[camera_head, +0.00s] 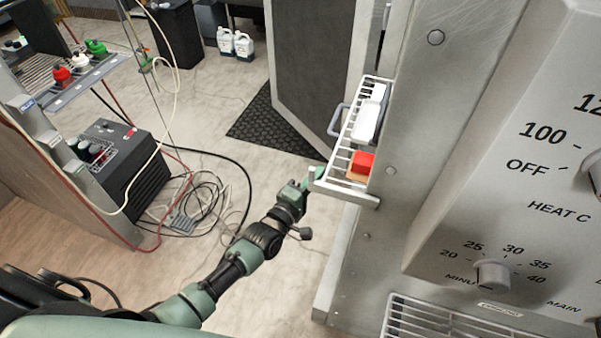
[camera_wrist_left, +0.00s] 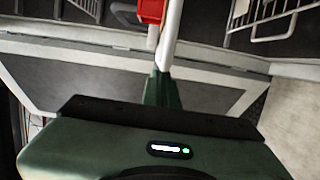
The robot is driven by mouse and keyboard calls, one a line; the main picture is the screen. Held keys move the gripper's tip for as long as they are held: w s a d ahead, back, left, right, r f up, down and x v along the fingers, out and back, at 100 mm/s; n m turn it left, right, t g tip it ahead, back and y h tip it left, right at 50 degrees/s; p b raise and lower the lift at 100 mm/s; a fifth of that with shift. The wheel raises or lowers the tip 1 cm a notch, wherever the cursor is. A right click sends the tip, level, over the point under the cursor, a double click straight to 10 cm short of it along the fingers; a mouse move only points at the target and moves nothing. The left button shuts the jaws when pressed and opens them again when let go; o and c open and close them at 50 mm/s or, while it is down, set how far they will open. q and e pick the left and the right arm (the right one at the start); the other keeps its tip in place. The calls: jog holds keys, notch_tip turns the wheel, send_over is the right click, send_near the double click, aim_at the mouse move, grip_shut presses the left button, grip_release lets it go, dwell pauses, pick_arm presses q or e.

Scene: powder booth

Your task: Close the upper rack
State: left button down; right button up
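The upper rack (camera_head: 341,148) is a white wire shelf sticking out of the grey oven (camera_head: 412,110) on the right of the head view, with a handle on its left side. A red block on a tan piece (camera_head: 361,166) and a white object (camera_head: 369,115) rest on it. My left gripper (camera_head: 316,176) is at the near left corner of the rack. In the left wrist view its green fingers (camera_wrist_left: 161,88) are close together at a white rack bar (camera_wrist_left: 171,38); whether they grip it is unclear. My right gripper is not in view.
The oven's control panel with knobs (camera_head: 491,274) is at the right. An open door panel (camera_head: 312,62) stands behind the rack. A cart (camera_head: 70,92) and tangled cables (camera_head: 200,200) are at the left. Floor beside the rack is clear.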

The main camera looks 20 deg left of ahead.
aim_at(359, 187)
pick_arm(q)
jog(key=d, duration=1)
jog(key=shift+s+d, duration=0.15)
jog(key=shift+s, duration=0.05)
jog(key=shift+d+b, duration=0.3)
jog(key=shift+d, duration=0.5)
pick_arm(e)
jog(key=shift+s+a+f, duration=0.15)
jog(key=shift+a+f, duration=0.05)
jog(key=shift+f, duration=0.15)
pick_arm(q)
jog(key=shift+a, duration=0.1)
